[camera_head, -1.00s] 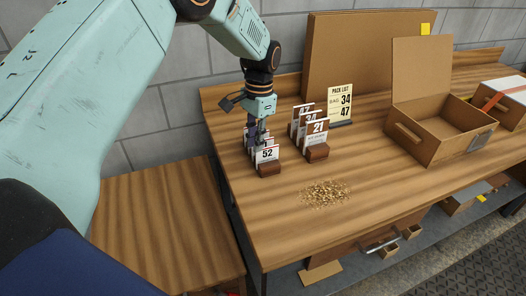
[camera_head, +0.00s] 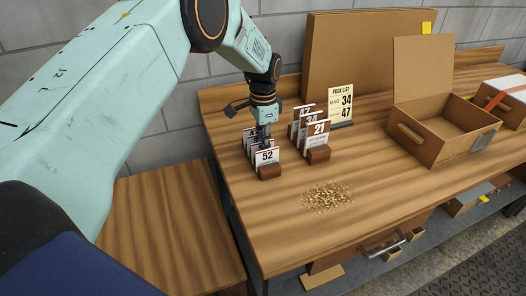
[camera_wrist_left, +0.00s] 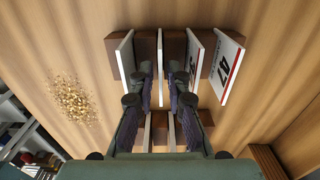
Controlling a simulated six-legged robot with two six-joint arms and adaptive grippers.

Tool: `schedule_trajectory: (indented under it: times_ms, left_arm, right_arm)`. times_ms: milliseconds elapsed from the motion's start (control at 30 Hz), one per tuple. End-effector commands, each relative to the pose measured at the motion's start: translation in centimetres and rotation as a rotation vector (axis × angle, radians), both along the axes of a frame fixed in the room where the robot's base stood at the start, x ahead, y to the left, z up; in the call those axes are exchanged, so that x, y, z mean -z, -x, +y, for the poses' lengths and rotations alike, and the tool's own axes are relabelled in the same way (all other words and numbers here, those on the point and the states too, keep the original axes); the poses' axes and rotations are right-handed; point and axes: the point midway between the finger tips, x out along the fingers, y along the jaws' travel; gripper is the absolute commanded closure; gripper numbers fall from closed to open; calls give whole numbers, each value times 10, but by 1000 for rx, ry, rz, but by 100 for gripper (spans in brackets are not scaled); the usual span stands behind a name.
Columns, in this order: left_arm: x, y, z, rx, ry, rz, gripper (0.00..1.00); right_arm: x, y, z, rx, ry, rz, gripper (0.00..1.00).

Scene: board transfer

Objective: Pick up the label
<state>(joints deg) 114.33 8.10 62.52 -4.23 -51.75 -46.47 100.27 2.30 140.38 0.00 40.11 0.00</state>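My left gripper (camera_head: 264,143) points down at the near row of white labels on brown blocks. The front label, marked 52 (camera_head: 267,157), stands upright there; labels behind it are partly hidden by the gripper. In the left wrist view the gripper (camera_wrist_left: 160,88) has a gap between its fingers. Thin white label edges (camera_wrist_left: 148,133) show between and below the fingers; I cannot tell whether they are touched. A second row holds labels 21 (camera_head: 317,129), 34 and 47 (camera_wrist_left: 226,66). My right gripper is out of view.
A pack list sign (camera_head: 341,103) reading 34 and 47 stands behind the second row. An open cardboard box (camera_head: 421,149) is at the right. A pile of small grains (camera_head: 328,196) lies in front. A large brown panel (camera_head: 362,52) leans at the back.

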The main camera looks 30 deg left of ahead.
Motion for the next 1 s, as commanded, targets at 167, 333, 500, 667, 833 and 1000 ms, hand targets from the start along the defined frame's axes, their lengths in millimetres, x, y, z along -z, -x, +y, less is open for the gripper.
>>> schedule_trajectory:
  times_ms: [167, 333, 500, 667, 833, 1000]
  left_arm:
    - [5, -1, 1, 0, 0, -3, 85]
    - [5, -2, 2, 0, 0, -1, 87]
    - [5, -1, 2, 0, 0, -1, 100]
    - [5, -1, 2, 0, 0, -1, 100]
    - [5, -1, 1, 0, -1, -1, 100]
    - [-12, -2, 2, 0, 0, -3, 100]
  right_arm:
    - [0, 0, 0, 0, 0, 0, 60]
    - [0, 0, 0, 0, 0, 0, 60]
    - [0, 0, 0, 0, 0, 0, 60]
    - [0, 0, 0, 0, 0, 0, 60]
    - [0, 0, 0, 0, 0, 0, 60]
    - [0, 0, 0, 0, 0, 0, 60]
